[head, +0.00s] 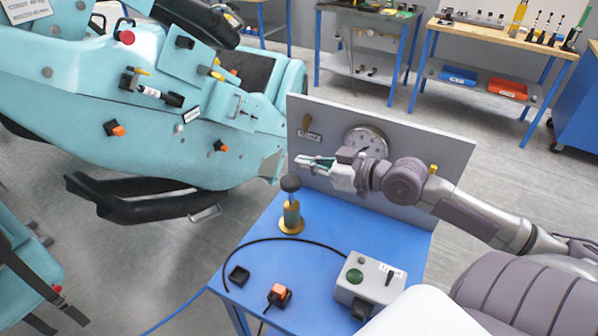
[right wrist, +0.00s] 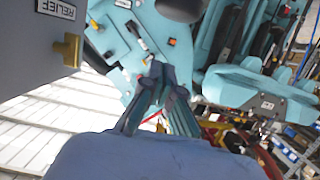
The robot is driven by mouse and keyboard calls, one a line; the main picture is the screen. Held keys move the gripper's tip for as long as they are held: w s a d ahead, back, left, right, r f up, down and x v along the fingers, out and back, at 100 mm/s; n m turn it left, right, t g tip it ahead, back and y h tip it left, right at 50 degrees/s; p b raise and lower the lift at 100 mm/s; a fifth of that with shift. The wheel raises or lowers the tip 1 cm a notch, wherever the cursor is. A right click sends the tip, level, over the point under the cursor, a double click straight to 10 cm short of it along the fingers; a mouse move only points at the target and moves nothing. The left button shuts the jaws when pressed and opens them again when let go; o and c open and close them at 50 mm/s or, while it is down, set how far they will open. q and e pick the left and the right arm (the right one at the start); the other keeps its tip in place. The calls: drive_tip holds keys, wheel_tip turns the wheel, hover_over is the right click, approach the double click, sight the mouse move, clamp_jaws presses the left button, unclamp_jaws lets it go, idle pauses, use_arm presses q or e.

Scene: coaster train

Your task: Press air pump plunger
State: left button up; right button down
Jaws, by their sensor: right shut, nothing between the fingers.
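My left gripper is not in view.
A grey upright panel (head: 420,147) with a gauge (head: 366,142) and a yellow relief lever (head: 306,122) stands behind the pump. The blue table (head: 320,235) also holds a grey control box (head: 379,281) and an orange-black switch (head: 279,296). A teal coaster car (head: 110,90) is at left.

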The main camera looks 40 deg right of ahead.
sight(299, 183)
drive_tip(key=shift+p+x, duration=0.3)
drive_tip(key=shift+x, duration=0.8)
wheel_tip(299, 183, down, 3)
drive_tip(key=shift+r, duration=0.15)
drive_tip(key=shift+s+f, duration=0.1)
drive_tip(key=shift+f, duration=0.6)
drive_tip(key=shift+f, duration=0.1)
wheel_tip(299, 183, down, 6)
drive_tip(key=b, duration=0.5)
drive_tip(key=shift+s, duration=0.1)
drive_tip(key=shift+a, duration=0.1)
